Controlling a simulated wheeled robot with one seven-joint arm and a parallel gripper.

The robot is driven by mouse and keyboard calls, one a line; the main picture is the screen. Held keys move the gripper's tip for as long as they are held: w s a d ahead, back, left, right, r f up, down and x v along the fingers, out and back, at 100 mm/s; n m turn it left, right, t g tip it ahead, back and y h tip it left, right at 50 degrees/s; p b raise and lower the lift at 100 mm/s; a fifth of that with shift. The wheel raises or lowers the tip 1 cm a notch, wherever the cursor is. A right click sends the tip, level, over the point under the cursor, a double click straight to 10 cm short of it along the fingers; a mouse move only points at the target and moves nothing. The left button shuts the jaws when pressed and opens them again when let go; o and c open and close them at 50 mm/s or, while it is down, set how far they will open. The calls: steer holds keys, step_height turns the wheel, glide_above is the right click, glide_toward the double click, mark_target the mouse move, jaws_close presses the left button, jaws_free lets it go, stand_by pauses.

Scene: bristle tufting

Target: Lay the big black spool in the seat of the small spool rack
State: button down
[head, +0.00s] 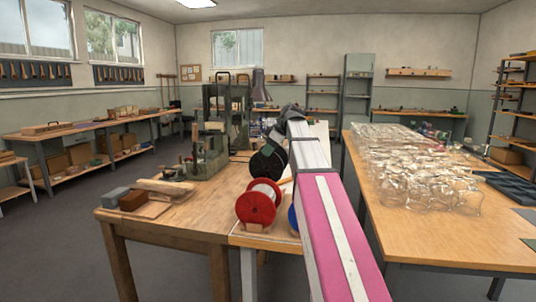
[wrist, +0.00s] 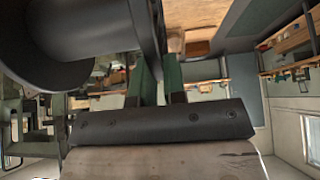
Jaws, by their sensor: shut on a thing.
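The big black spool (wrist: 75,55) fills the upper left of the wrist view, close to the camera, with its dark barrel and a thin flange showing. My gripper (wrist: 158,68) is shut on its flange, with a greenish finger on either side. In the head view my arm hides my gripper. Dark round discs (head: 268,163) show just left of the arm, beyond a red spool; I cannot tell there which is the held spool. The small spool rack's seat cannot be made out; only a wooden foot (head: 255,227) shows under the red spool.
The red spool (head: 257,203) stands near the bench's front edge, with a blue spool (head: 293,217) partly behind my arm. A green machine (head: 208,145) and small blocks (head: 132,200) stand to the left. Clear glass jars (head: 420,170) crowd the right table.

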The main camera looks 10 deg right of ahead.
mark_target(269, 170)
steer(key=shift+f, duration=4.2)
steer(key=shift+d, duration=0.15)
steer(key=shift+f, duration=0.6)
steer(key=c, duration=0.7)
jaws_free()
steer(key=shift+s, duration=0.1)
steer(key=shift+r, duration=0.1)
steer(key=shift+r, duration=3.3)
